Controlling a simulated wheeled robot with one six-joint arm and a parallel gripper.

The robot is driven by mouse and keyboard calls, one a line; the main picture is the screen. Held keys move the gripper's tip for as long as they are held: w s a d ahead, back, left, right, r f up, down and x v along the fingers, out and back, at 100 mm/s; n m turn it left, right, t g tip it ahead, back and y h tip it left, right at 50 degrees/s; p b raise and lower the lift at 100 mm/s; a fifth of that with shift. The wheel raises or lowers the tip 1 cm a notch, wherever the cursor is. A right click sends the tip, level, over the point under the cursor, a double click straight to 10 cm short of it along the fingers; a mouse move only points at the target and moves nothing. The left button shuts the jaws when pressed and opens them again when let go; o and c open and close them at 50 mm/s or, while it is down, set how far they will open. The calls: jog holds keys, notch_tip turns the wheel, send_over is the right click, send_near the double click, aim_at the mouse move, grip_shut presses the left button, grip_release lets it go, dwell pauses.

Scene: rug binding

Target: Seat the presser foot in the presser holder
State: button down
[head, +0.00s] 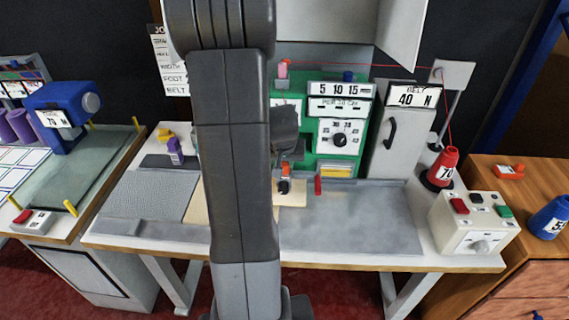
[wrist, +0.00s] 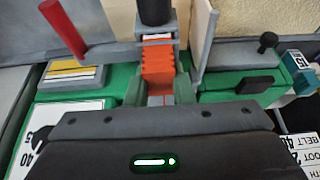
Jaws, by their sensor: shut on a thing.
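The presser foot, an orange-red ridged block (wrist: 160,70), is between the fingers of my gripper (wrist: 161,92) in the wrist view. My gripper is shut on it. The foot's far end lies right at the grey presser holder (wrist: 169,17), by a small white strip; I cannot tell whether it is inside the holder or only against it. A black cylinder (wrist: 155,11) stands at the holder. In the head view the orange foot (head: 286,170) shows just right of my arm, below my gripper (head: 286,157), with a dark part under it. My arm hides much around it.
A red lever (wrist: 64,28) stands beside the holder, and a grey upright plate (wrist: 204,40) is on its other side. The green machine (head: 340,130) stands behind. The grey worktop (head: 370,220) at right is clear. A red thread cone (head: 443,168) stands farther right.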

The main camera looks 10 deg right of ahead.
jog(key=shift+f, duration=0.15)
jog(key=shift+f, duration=0.1)
jog(key=shift+f, duration=0.15)
jog(key=c, duration=1.3)
grip_release()
jog(key=shift+o, duration=0.2)
jog(key=shift+s+r, duration=0.1)
jog(key=shift+r, duration=0.45)
jog(key=v, duration=1.1)
jog(key=shift+s+r, duration=0.1)
jog(key=shift+s, duration=0.05)
